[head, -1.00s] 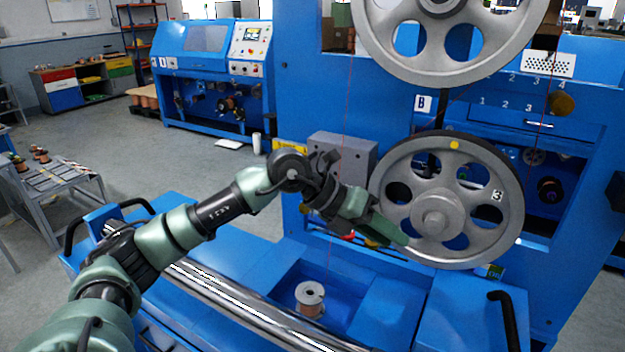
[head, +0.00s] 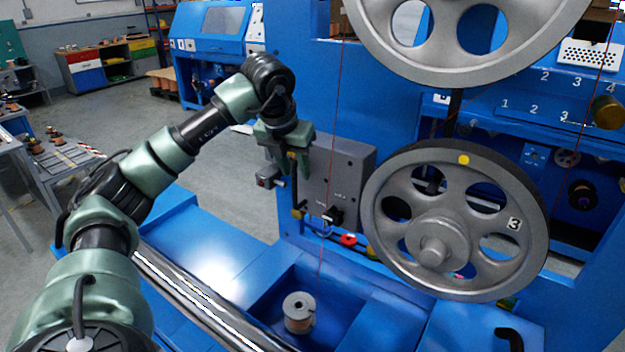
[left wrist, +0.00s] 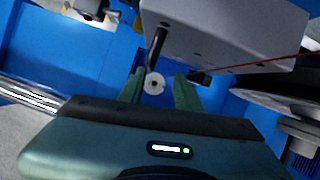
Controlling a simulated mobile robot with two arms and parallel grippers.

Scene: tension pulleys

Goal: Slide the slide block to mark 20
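My left gripper (head: 289,178) points down in front of the grey box on the blue machine. In the left wrist view its two green fingers (left wrist: 160,92) stand apart with nothing clearly held. A dark upright rod (head: 296,190) with a brass-coloured part shows beside and below the fingers; a dark rod (left wrist: 157,45) also shows just ahead of them in the left wrist view. A small black block (head: 333,216) sits at the grey box's lower edge. I cannot tell which part is the slide block, and no mark 20 is readable. My right gripper is out of view.
The grey box (head: 345,180) stands close beside the gripper. A large grey wheel (head: 390,240) is to its right, with another above. A thin red wire (head: 334,110) runs vertically nearby. A copper spool (head: 299,312) sits in the blue recess below.

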